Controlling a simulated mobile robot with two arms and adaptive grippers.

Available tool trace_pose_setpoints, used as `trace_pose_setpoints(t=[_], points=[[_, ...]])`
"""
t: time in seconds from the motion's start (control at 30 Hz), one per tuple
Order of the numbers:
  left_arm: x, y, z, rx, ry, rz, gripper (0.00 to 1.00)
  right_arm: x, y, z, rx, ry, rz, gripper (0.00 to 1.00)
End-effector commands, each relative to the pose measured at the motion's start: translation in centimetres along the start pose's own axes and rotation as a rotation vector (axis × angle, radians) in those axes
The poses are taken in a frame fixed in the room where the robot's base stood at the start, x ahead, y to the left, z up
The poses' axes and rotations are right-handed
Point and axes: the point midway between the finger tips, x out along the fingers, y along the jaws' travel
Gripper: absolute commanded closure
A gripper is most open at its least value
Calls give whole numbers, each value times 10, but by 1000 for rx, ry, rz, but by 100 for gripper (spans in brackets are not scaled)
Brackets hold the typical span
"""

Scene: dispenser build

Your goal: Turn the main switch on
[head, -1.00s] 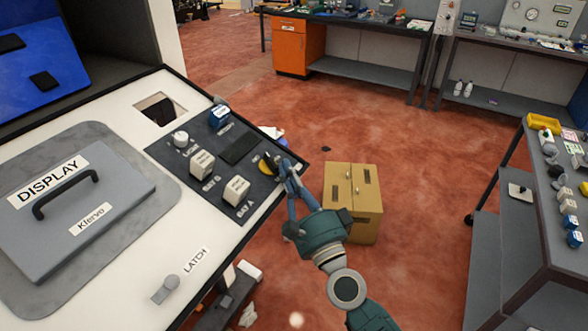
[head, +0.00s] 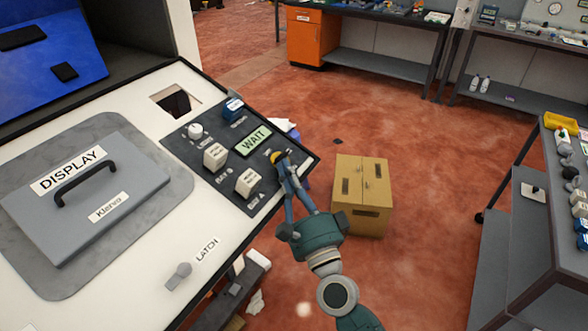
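The main switch (head: 276,157), a rotary knob with yellow showing, sits at the right edge of the dark control panel (head: 225,125). My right gripper (head: 283,167) reaches it from the lower right. Its blue fingers come together at the knob, shut on it, and their tips hide part of it. A small screen (head: 253,140) left of the switch is lit pale green and reads "WAIT". My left gripper is not in view.
The panel holds cream blocks (head: 215,156), a blue block (head: 233,107) and a round white knob (head: 195,131). A grey display lid (head: 75,205) and a latch (head: 179,276) lie on the white top. A cardboard box (head: 362,195) stands on the floor to the right.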

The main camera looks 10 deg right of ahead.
Motion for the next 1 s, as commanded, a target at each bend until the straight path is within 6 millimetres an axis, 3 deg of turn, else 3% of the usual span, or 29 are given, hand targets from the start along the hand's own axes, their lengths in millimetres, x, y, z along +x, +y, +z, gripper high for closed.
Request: trace_pose_setpoints(t=[1.0], points=[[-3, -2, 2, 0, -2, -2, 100, 0, -5, 9, 2, -7, -8, 100]])
